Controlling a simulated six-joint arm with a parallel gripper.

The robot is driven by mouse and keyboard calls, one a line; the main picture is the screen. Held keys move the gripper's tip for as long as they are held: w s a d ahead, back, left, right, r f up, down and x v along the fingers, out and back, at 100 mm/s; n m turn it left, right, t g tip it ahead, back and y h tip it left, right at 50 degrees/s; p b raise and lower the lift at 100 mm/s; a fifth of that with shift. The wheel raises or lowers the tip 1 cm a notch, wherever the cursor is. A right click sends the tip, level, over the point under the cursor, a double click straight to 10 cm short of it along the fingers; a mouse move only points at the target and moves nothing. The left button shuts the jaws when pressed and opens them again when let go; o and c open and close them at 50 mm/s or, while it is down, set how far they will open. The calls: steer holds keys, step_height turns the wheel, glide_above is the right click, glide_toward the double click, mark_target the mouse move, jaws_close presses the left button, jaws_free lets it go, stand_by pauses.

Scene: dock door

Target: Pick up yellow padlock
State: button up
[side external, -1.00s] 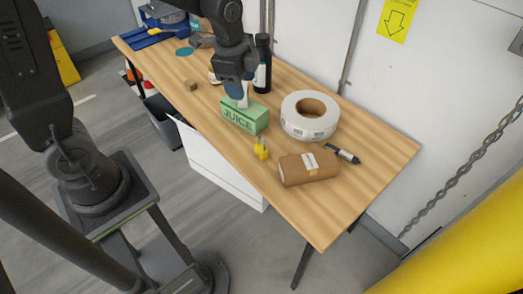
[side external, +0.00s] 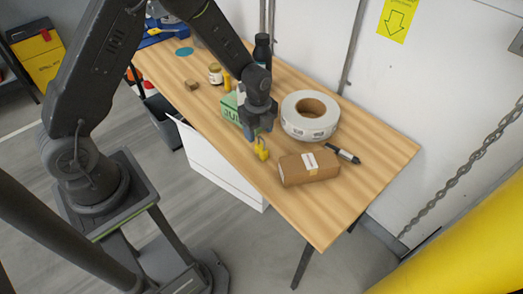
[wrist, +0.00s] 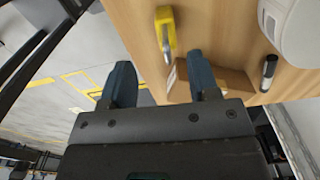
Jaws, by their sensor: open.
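The yellow padlock (side external: 262,150) stands on the wooden table, between the green juice carton and the brown parcel. In the wrist view the padlock (wrist: 166,32) lies beyond the fingertips, above the gap between them, with its grey shackle towards me. My gripper (side external: 259,133) is just above and beside the padlock, pointing down. In the wrist view my gripper (wrist: 160,80) has its two fingers wide apart with nothing between them. The gripper looks apart from the padlock, though the side view does not show the gap clearly.
The juice carton (side external: 231,108) is partly hidden behind my gripper. A white tape roll (side external: 291,122) stands to the right. The brown parcel (side external: 309,168) and a black marker (side external: 343,155) lie nearby. The front right of the wooden table (side external: 345,210) is clear.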

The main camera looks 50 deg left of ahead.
mark_target(261, 138)
steer(key=shift+w+d+f, duration=0.15)
steer(key=shift+w+f, duration=0.05)
steer(key=shift+f, duration=1.25)
steer(key=shift+w+d+f, duration=0.1)
steer(key=shift+w+f, duration=0.05)
steer(key=shift+f, duration=1.3)
steer(key=shift+c, duration=0.4)
steer(key=c, duration=0.9)
jaws_close()
steer(key=shift+r, duration=0.15)
